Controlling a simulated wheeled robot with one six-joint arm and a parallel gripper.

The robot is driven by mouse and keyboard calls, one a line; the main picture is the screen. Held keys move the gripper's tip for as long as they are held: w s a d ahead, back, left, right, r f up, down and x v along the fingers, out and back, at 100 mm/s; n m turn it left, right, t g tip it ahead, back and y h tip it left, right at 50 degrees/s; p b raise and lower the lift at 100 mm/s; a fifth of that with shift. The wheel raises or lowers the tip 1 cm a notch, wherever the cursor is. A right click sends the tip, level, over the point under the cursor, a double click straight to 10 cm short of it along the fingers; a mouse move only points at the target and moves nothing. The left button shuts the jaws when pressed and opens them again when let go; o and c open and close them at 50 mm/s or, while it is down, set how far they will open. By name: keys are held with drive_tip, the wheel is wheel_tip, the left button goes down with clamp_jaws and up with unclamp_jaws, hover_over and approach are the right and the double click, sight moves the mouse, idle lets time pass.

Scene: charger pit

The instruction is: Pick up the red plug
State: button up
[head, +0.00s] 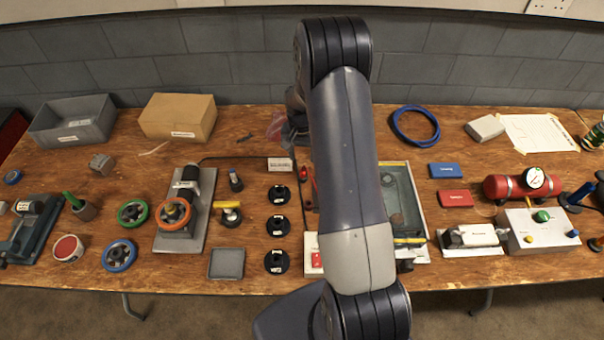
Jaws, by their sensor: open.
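A small red item (304,173) shows just left of my arm, near the middle of the workbench. My arm hides part of it, and I cannot tell whether it is the red plug. No other thing is clearly a red plug. My arm crosses the middle of the head view from top to bottom and covers part of the bench. My gripper is not in view.
The wooden workbench (255,150) is crowded. Black round pieces (276,227) stand left of my arm, with a red-switched white box (313,258) in front. A framed panel (418,215) is partly hidden. A red tank (510,187) stands right; a cardboard box (178,117) stands back left.

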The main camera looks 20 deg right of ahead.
sight(303, 169)
wheel_tip(303, 169, down, 8)
drive_tip(key=b, duration=0.3)
drive_tip(key=shift+d, duration=0.1)
drive_tip(key=shift+c, duration=0.6)
clamp_jaws()
